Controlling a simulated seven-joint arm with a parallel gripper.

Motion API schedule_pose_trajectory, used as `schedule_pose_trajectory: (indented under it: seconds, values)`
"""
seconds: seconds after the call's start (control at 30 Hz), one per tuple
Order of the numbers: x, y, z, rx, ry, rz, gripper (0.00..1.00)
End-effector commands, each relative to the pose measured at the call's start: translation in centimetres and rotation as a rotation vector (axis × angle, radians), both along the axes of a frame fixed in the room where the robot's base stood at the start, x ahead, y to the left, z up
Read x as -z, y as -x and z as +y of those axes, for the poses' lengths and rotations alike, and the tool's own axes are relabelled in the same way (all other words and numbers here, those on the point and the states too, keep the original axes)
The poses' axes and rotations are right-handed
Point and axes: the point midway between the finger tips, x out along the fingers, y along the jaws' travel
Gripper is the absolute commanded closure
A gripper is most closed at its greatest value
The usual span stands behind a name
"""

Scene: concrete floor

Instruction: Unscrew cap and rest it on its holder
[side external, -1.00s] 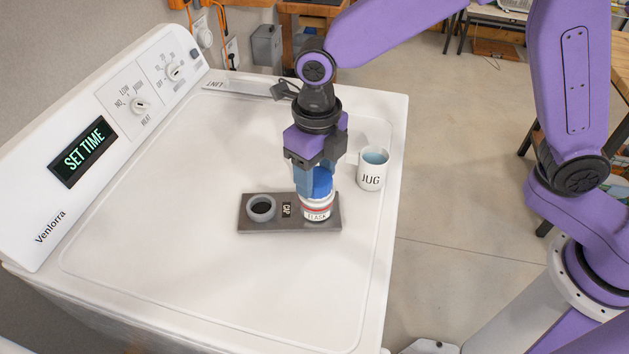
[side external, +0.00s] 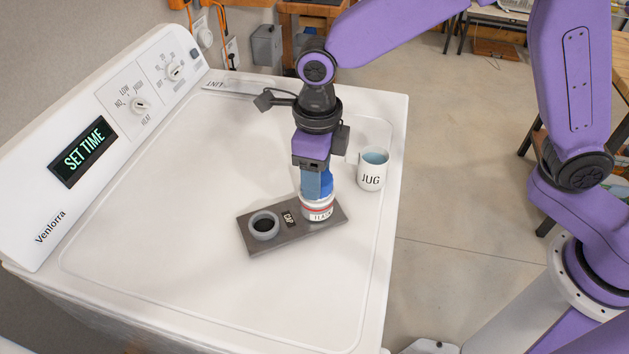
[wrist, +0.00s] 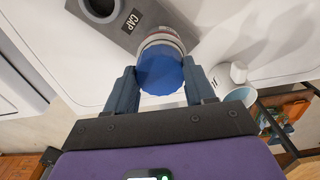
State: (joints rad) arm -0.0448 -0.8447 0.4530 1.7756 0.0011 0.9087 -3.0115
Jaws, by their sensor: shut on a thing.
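The blue cap (side external: 327,184) sits on top of the white flask (side external: 318,208), which has a red band and a label. The flask stands upright at the right end of a dark grey base plate (side external: 291,236). The cap holder, a grey ring (side external: 264,226), is at the plate's left end beside a "CAP" label. My gripper (side external: 318,188) points down and is shut on the cap. In the wrist view the blue cap (wrist: 163,72) lies between the two fingers (wrist: 161,88). The cap's threads are hidden.
The plate rests on the white top of a dryer (side external: 190,200). A white mug labelled "JUG" (side external: 371,172) with bluish contents stands close behind and right of the flask. The dryer's control panel (side external: 115,120) rises at the left. The top is clear left and in front of the plate.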

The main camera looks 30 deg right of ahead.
Motion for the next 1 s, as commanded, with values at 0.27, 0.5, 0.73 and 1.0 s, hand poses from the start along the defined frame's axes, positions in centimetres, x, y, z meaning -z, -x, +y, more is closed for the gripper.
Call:
schedule_pose_trajectory:
  seconds: [0.27,0.5,0.73,1.0]
  values:
    - [0.0,0.0,0.0,-0.002,-0.001,-0.001,0.17]
    - [-0.2,0.0,0.0,0.000,-0.001,-0.001,0.17]
    - [-1.7,0.0,0.1,0.001,-0.001,-0.001,0.17]
    - [-3.5,0.0,0.0,0.002,-0.001,-0.001,0.17]
